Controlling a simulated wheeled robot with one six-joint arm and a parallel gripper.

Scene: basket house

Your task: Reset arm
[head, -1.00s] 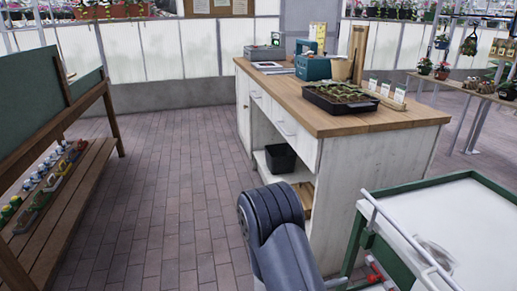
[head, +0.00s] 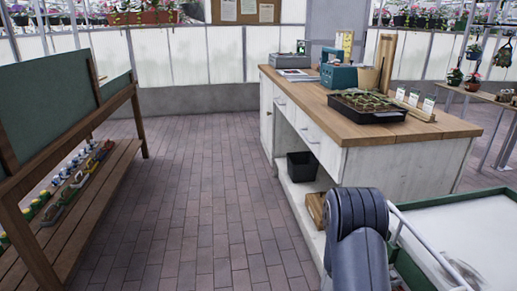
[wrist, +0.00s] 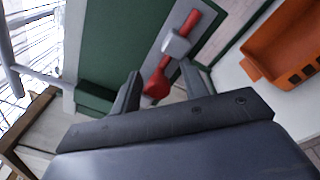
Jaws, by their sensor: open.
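My gripper (wrist: 168,88) shows in the wrist view with its two dark fingers spread apart and nothing between them. Behind the fingers are a red-handled tool (wrist: 157,82) and a dark green panel (wrist: 110,45). I cannot tell how far these are from the fingertips. In the head view only my grey arm shows at the lower right, in front of the counter; the gripper itself is not visible there.
A wood-topped white counter (head: 371,155) stands right of centre, bearing a black seedling tray (head: 367,107). A green-framed cart (head: 466,228) is at the lower right. A wooden bench (head: 80,211) lines the left. The brick aisle (head: 195,200) between is clear. An orange crate (wrist: 283,45) shows in the wrist view.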

